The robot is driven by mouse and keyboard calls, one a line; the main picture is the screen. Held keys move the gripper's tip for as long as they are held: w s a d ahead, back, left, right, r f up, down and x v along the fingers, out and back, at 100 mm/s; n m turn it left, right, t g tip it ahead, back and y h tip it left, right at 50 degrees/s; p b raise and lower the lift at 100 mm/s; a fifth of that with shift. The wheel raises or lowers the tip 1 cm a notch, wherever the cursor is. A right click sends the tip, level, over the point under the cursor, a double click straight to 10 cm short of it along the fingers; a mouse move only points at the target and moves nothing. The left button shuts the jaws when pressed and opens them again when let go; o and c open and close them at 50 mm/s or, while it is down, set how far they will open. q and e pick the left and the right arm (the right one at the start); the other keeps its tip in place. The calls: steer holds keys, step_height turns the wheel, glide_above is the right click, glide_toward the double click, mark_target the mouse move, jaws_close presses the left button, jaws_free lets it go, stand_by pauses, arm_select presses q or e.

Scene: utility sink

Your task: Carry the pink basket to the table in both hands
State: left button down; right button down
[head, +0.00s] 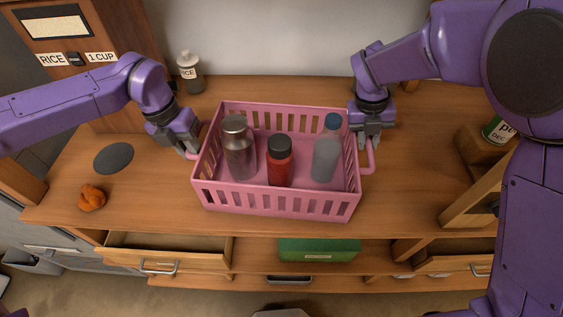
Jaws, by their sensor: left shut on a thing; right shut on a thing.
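The pink basket (277,204) is upright over the wooden table (410,200), near its middle. I cannot tell whether its base touches the wood. A grey metal bottle (238,148), a red bottle with a dark cap (280,167) and a clear bottle with a blue cap (326,158) stand inside it. My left gripper (190,150) is shut on the basket's left handle. My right gripper (369,141) is shut on its right handle (368,163). The fingertips are partly hidden.
A dark round disc (114,158) and an orange lump (91,198) lie left. A wooden rack with a can (495,131) is at right. An open drawer (165,258) juts out in front.

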arm_select(q)
steer(key=shift+w+r, duration=0.1)
steer(key=shift+r, duration=0.15)
arm_select(e)
steer(key=shift+w+r, duration=0.1)
steer(key=shift+r, duration=0.1)
